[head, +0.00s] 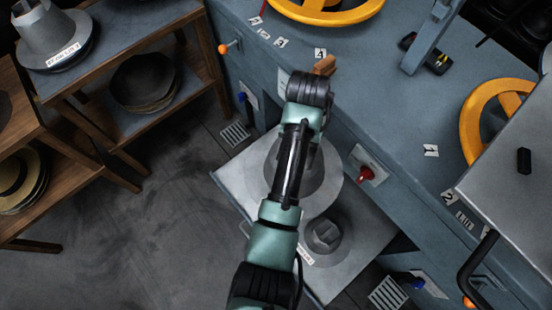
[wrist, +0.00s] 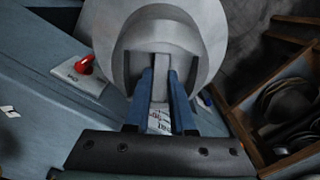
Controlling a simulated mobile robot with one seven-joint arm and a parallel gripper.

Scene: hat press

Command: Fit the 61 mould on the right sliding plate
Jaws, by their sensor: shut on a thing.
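My gripper (wrist: 161,85) is shut on the upright grey bar of a large, pale grey mould (wrist: 203,35) with a wide round brim. A white label shows between the fingers, too small to read. In the head view the mould (head: 332,181) is partly hidden by my arm and appears over the pulled-out sliding plate (head: 238,178). I cannot tell whether it touches the plate. A darker grey round piece with a raised faceted middle (head: 325,234) sits on the plate, beside the mould in the picture. A small white label lies near it.
The blue press bench (head: 400,125) runs along the right, with yellow handwheels (head: 480,120) and a red knob (head: 366,174) close to the mould. Another grey mould (head: 50,35) stands on the wooden shelf at the upper left. The floor (head: 120,235) at lower left is clear.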

